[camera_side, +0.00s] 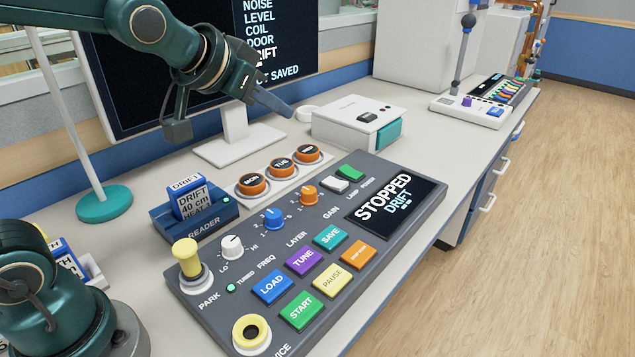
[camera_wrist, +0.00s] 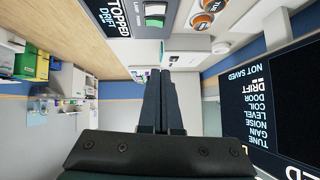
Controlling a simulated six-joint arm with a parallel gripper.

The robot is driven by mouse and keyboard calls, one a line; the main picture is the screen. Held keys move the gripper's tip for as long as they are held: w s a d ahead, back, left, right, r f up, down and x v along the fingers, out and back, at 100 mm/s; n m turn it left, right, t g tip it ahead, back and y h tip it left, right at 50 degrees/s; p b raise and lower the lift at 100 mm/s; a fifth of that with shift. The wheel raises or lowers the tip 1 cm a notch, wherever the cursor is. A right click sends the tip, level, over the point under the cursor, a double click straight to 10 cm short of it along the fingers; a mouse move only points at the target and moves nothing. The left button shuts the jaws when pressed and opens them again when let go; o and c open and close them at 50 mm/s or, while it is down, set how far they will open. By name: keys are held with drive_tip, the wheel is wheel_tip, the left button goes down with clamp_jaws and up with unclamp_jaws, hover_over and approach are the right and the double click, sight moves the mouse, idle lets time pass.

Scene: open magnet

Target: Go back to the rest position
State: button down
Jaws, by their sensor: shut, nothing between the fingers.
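My gripper (camera_side: 287,108) is in the air in front of the monitor, above the bench and short of the white box. Its fingers are together with nothing between them. In the wrist view the closed dark fingers (camera_wrist: 160,80) point away over the room. The grey console (camera_side: 357,238) lies below, apart from the gripper, and its display (camera_side: 396,209) reads STOPPED and DRIFT. The monitor (camera_side: 110,75) lists several words, with DRIFT brighter and NOT SAVED at the bottom; part of it is hidden behind my arm.
A white box (camera_side: 345,125) with a teal front stands close to the gripper's right. Orange MON, TUE and WED knobs (camera_side: 281,167) sit below it. A blue reader (camera_side: 195,221) holds a DRIFT card. A pole on a teal base (camera_side: 104,205) stands at left.

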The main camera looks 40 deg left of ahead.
drive_tip(key=s+d+f+g, duration=0.1)
drive_tip(key=s+f+g, duration=0.1)
drive_tip(key=s, duration=0.7)
drive_tip(key=s+d+f+g, duration=0.1)
drive_tip(key=s+f, duration=0.4)
drive_tip(key=s, duration=0.5)
drive_tip(key=shift+f+g+h, duration=0.3)
drive_tip(key=shift+g+h, duration=0.1)
drive_tip(key=shift+g, duration=0.4)
drive_tip(key=shift+w, duration=0.1)
